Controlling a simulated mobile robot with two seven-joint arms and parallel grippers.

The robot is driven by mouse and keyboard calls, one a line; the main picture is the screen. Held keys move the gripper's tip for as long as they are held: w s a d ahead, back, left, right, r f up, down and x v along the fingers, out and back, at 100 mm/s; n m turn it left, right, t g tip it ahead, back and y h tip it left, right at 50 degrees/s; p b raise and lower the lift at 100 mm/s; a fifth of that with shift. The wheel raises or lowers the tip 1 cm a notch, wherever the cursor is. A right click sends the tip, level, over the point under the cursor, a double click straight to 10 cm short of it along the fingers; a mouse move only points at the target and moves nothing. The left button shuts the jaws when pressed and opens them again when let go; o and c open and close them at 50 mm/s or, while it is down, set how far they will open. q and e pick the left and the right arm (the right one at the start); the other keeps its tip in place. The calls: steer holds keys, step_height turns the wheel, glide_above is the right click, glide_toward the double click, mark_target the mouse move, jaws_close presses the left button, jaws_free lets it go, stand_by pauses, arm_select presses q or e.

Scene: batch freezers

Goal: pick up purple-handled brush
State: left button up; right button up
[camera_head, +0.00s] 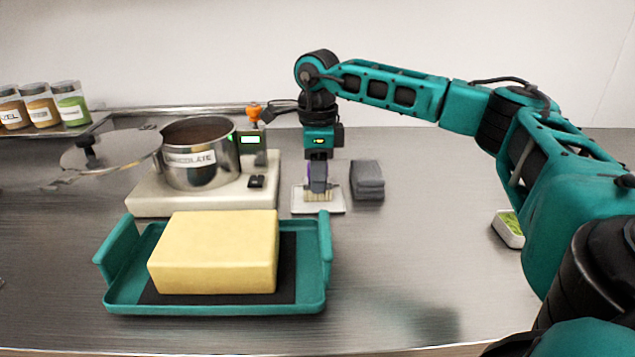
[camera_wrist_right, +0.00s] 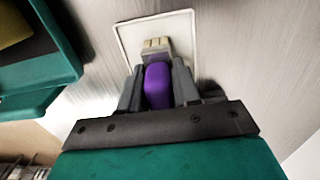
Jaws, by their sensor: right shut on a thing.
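The purple-handled brush (camera_wrist_right: 158,86) is between the fingers of my right gripper (camera_wrist_right: 158,90) in the right wrist view. Its pale bristles point at a white square tray (camera_wrist_right: 128,36). In the head view the right gripper (camera_head: 319,178) points straight down over the tray (camera_head: 334,208), shut on the brush handle. The brush's bristles (camera_head: 318,196) show just below the fingers, over the tray. I cannot tell whether they touch it. The left gripper is not in view.
A teal tray (camera_head: 215,308) with a large yellow block (camera_head: 213,252) stands in front. A steel pot (camera_head: 198,152) labelled chocolate sits on a cream base (camera_head: 200,202) at left. A grey folded block (camera_head: 366,180) lies right of the white tray. The counter's right side is mostly clear.

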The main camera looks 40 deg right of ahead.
steer(key=shift+c, duration=0.9)
steer(key=shift+r, duration=0.1)
arm_select(q)
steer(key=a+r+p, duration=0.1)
steer(key=p, duration=0.1)
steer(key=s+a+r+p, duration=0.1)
steer(key=p, duration=0.2)
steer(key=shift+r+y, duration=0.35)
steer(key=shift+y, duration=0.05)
arm_select(e)
step_height(320, 180, up, 20)
steer(key=o, duration=0.5)
steer(key=shift+c, duration=0.2)
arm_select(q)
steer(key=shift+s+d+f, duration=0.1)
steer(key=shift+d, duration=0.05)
arm_select(e)
steer(key=c, duration=0.3)
